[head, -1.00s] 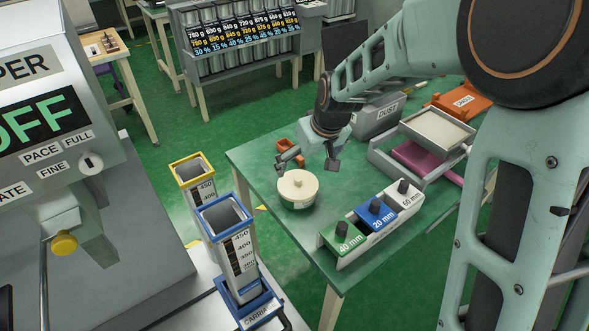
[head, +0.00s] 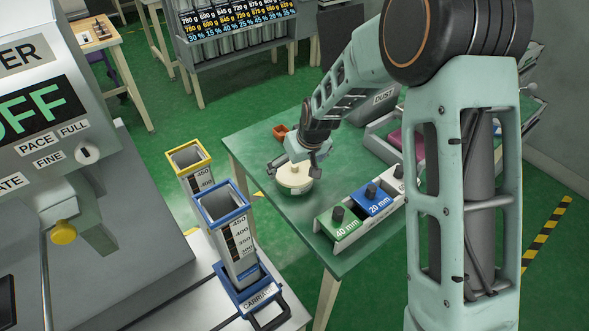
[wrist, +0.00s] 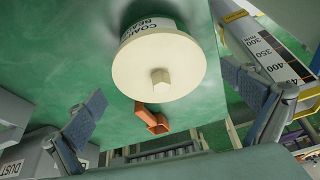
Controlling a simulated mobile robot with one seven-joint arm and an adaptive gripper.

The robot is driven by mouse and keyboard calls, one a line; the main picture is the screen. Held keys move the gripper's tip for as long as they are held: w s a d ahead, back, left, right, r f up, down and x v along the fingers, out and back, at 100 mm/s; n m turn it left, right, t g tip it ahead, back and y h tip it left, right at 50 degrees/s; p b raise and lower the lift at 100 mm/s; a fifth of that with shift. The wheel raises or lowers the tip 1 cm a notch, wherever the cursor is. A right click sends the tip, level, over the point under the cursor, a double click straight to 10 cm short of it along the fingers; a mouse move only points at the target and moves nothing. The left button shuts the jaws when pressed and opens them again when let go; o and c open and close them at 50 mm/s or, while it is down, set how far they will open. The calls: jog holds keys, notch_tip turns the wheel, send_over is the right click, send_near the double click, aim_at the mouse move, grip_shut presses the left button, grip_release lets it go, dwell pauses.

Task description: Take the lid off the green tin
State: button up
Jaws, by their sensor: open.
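A round tin with a cream lid (head: 293,181) stands on the green table. In the wrist view the lid (wrist: 150,55) fills the upper middle and has a small angular knob (wrist: 160,78) at its centre. My gripper (head: 296,167) is open and empty over the tin. In the wrist view its two fingers (wrist: 168,108) are spread wide, left and right below the lid, and do not appear to touch it.
A rack of green, blue and white blocks (head: 362,208) stands close to the right of the tin. A small orange tray (head: 281,132) lies behind it. Blue-rimmed (head: 222,205) and yellow-rimmed (head: 188,158) columns stand to the left. A grey DUST box (head: 386,97) is behind my arm.

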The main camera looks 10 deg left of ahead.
jog(key=shift+f, duration=0.2)
jog(key=shift+c, duration=0.6)
jog(key=shift+r, duration=0.1)
jog(key=c, duration=1)
jog(key=shift+s, duration=0.1)
jog(key=shift+c, duration=1)
jog(key=shift+c, duration=0.2)
